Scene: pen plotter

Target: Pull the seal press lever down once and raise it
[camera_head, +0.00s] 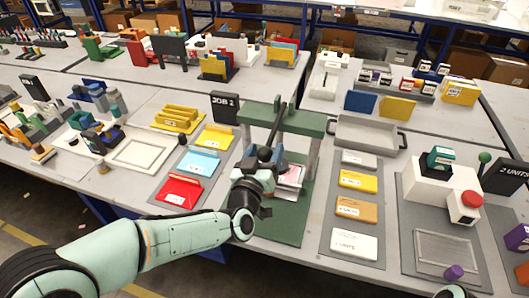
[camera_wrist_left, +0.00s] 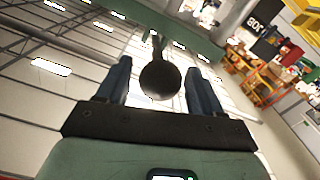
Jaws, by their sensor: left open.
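The seal press is a green frame (camera_head: 303,124) on grey posts, with a green base plate (camera_head: 285,228), in the middle of the head view. Its dark lever (camera_head: 278,128) slopes from the crossbar toward my left gripper (camera_head: 264,157). In the left wrist view, the dark ball knob (camera_wrist_left: 160,80) of the lever shows between the two blue fingers of the open left gripper (camera_wrist_left: 158,70). Gaps show on both sides of the knob. White and pinkish papers (camera_head: 291,178) lie under the press, partly hidden by the gripper. My right gripper is out of view.
A device with a red button (camera_head: 470,200) stands further right. Free room around the press is narrow.

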